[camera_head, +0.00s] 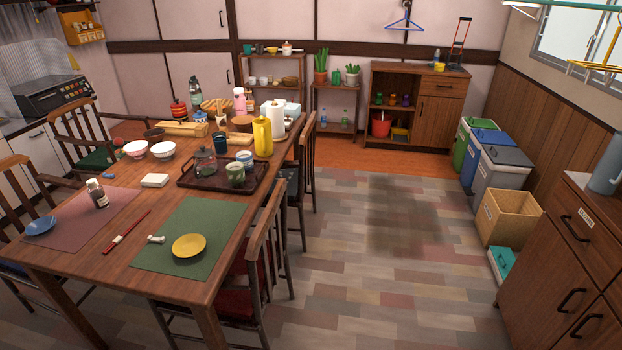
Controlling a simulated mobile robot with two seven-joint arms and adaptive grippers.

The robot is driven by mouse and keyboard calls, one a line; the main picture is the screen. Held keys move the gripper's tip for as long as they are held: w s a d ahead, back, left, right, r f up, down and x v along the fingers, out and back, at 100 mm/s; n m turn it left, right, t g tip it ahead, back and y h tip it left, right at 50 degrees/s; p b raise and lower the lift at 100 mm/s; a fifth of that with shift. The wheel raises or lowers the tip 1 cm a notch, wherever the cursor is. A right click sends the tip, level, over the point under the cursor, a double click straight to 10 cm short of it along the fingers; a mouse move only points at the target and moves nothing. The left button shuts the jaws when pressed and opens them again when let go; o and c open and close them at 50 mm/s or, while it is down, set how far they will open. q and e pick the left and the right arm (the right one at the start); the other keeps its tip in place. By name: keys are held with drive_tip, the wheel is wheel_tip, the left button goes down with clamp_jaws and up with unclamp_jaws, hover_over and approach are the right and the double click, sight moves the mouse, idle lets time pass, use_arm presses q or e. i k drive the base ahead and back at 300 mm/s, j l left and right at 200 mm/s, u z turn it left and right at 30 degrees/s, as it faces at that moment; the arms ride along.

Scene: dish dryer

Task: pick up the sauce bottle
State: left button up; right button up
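The likely sauce bottle is a small dark bottle (97,194) with a pale label and a light cap. It stands upright on the reddish placemat (75,228) at the left front of the dining table. Nothing touches it. Other bottles, one pink (239,101) and one dark green (195,92), stand at the far end of the table. Neither of my grippers shows in the head view.
The wooden table (130,272) also holds a blue dish (41,225), chopsticks (126,232), a green placemat (206,217) with a yellow dish (188,246), and a dark tray (262,181). Chairs surround the table. The floor (390,270) to the right is clear.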

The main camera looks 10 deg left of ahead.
sight(99, 198)
drive_tip(key=u, duration=1.5)
